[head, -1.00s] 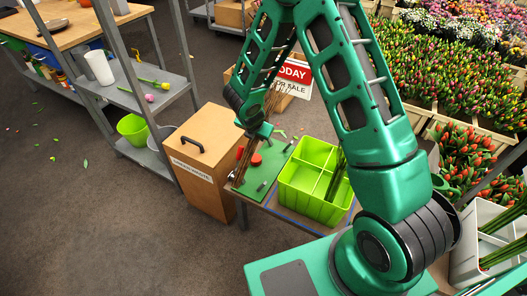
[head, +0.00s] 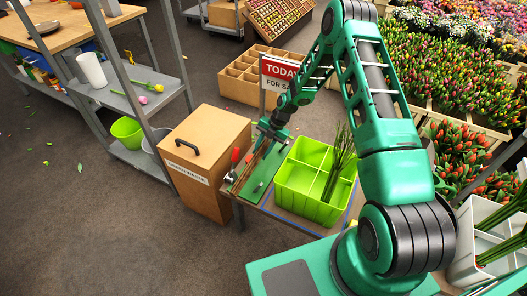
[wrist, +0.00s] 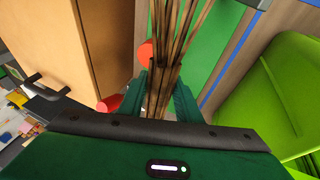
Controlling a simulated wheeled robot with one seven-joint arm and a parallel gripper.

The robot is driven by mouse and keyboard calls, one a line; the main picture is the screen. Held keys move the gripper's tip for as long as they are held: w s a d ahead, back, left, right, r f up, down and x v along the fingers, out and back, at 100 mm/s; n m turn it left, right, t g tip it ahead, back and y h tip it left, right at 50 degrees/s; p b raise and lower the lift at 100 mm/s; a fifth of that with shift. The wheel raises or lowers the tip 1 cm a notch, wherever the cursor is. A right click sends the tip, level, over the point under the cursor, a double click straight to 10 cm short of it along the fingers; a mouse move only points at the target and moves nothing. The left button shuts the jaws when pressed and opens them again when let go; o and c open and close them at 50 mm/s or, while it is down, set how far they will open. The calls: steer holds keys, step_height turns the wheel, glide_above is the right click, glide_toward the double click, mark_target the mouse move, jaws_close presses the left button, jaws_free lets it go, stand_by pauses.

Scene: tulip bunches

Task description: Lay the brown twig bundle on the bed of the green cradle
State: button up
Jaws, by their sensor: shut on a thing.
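The brown twig bundle (wrist: 176,45) is between the two fingers of my gripper (wrist: 172,95) in the wrist view, its stems running up and away from the jaws. My gripper is shut on it. In the head view my gripper (head: 272,132) is over the far end of the green cradle (head: 250,187), with part of the bundle (head: 261,149) showing just below it. The cradle's green bed (wrist: 211,40) lies beneath and beside the twigs in the wrist view. Whether the twigs touch the bed I cannot tell. A red part (head: 235,156) stands at the cradle's left side.
A lime divided crate (head: 306,183) with green stems stands close right of the cradle. A brown cabinet (head: 205,150) with a black handle is close on the left. A red sale sign (head: 281,72) stands behind the gripper.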

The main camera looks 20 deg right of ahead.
steer(key=shift+w+d+f, duration=0.1)
steer(key=shift+d+f, duration=0.05)
steer(key=shift+f, duration=2.8)
steer(key=o, duration=1.3)
